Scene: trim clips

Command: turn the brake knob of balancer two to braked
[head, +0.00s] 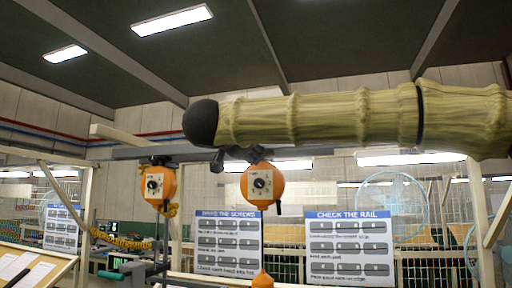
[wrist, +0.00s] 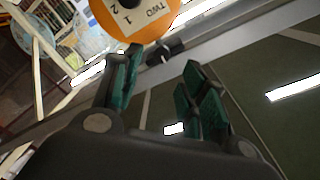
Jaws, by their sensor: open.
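Balancer two (wrist: 166,14) is an orange round housing at the top of the wrist view, its pale plate (wrist: 131,14) reading "TWO" with "1" and "2"; the upper part is cut off. In the head view the balancer beside my gripper (head: 247,190) hangs right of the other one. Its dark brake knob (head: 261,183) sits on a pale plate; its setting is too small to read. My gripper (head: 236,157) is open and empty, just above and left of this balancer. Its teal-padded fingers also show in the wrist view (wrist: 160,72).
Another orange balancer (head: 166,200) with a similar knob hangs to the left, with a coiled yellow hose beside it. A grey overhead rail (head: 130,153) runs above both. A bench with papers (head: 35,265) is at lower left.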

